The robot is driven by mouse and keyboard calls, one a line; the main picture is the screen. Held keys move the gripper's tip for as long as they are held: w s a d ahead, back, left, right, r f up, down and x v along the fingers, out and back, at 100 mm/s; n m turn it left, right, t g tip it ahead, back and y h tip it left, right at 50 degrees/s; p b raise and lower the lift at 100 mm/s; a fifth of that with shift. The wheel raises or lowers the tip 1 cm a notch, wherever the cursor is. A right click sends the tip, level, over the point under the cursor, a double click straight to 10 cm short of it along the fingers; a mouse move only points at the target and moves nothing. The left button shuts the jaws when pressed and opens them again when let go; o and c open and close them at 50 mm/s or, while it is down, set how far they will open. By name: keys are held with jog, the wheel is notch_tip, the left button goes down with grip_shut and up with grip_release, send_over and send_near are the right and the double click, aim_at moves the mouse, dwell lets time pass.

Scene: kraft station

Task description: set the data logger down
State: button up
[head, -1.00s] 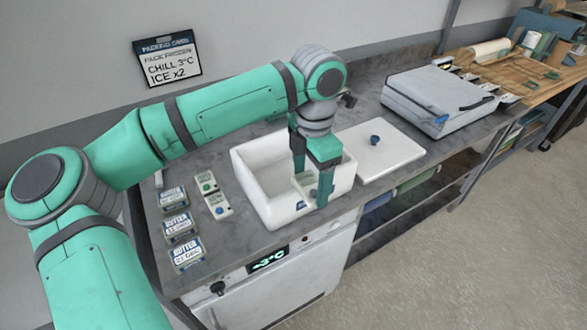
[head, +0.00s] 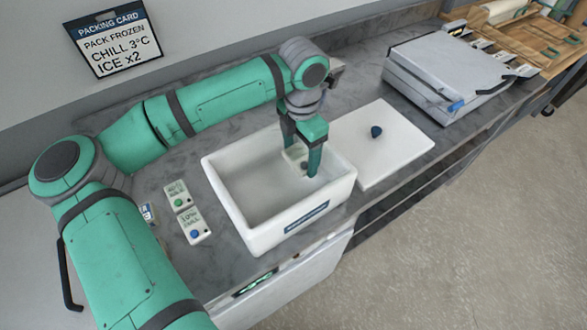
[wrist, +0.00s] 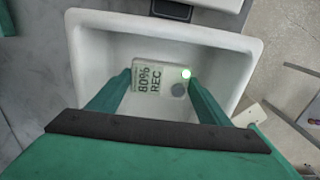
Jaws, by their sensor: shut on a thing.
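The data logger (wrist: 160,88) is a small pale block marked "80% REC" with a lit green light and a grey round button. It also shows in the head view (head: 295,156), partly hidden by a finger. My gripper (wrist: 160,90) is shut on it, one finger at each side. In the head view my gripper (head: 300,160) reaches down into the open white box (head: 223,195), near its right end. I cannot tell whether the logger touches the box floor. No other thing shows inside the box.
Two similar small white units (head: 178,195) (head: 194,226) lie on the counter left of the box. A white lid (head: 392,150) with a dark knob lies to its right. A grey case (head: 450,75) stands farther right. A packing card (head: 113,40) hangs on the wall.

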aim_at(300, 169)
jog(key=shift+f, duration=3.25)
jog(key=o, duration=1.1)
jog(key=shift+f, duration=0.15)
notch_tip(300, 169, up, 12)
jog(key=shift+r, duration=0.2)
